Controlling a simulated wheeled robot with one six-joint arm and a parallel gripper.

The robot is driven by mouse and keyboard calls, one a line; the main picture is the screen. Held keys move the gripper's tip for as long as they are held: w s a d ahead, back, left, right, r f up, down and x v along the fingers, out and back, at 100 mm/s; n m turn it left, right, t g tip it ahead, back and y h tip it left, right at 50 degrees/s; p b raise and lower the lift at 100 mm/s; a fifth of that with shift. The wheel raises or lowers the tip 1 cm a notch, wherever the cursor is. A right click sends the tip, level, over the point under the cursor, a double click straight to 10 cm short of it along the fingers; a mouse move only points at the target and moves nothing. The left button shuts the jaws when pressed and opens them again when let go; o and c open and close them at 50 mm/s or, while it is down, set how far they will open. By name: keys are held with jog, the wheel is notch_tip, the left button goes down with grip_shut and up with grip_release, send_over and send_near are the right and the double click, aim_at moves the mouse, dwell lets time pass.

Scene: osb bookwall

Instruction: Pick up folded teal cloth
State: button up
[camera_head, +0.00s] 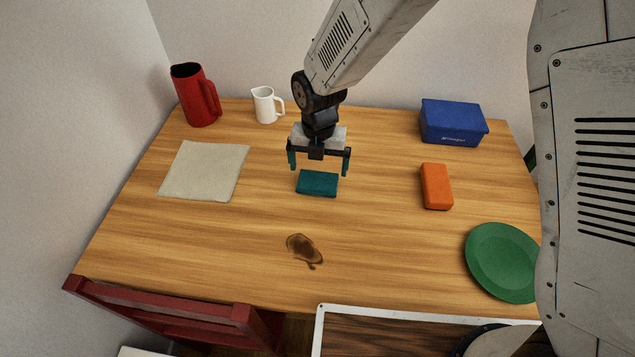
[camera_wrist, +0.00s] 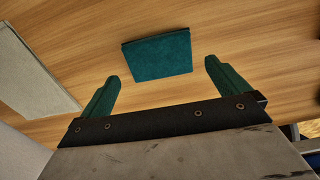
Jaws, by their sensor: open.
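The folded teal cloth (camera_head: 317,183) lies flat on the wooden table (camera_head: 220,235), near the middle. It also shows in the wrist view (camera_wrist: 158,54), ahead of the fingertips and between their lines. My gripper (camera_head: 319,169) is open and empty, with its two teal fingers pointing down. In the head view it hangs above and just behind the cloth, one finger toward each side. In the wrist view the fingers (camera_wrist: 160,70) are apart and do not touch the cloth.
A beige cloth (camera_head: 204,171) lies at left. A red pitcher (camera_head: 194,95) and white jug (camera_head: 265,105) stand at the back. A blue box (camera_head: 453,122), an orange block (camera_head: 436,186) and a green plate (camera_head: 501,262) are at right. A brown stain (camera_head: 303,249) marks the front; a red chair (camera_head: 180,318) stands before the table.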

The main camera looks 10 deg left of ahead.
aim_at(318, 178)
jog(key=f, duration=0.4)
jog(key=shift+w+a+f, duration=0.1)
jog(key=shift+w+f, duration=0.1)
jog(key=shift+f, duration=0.2)
jog(key=c, duration=0.7)
jog(key=shift+r, duration=0.1)
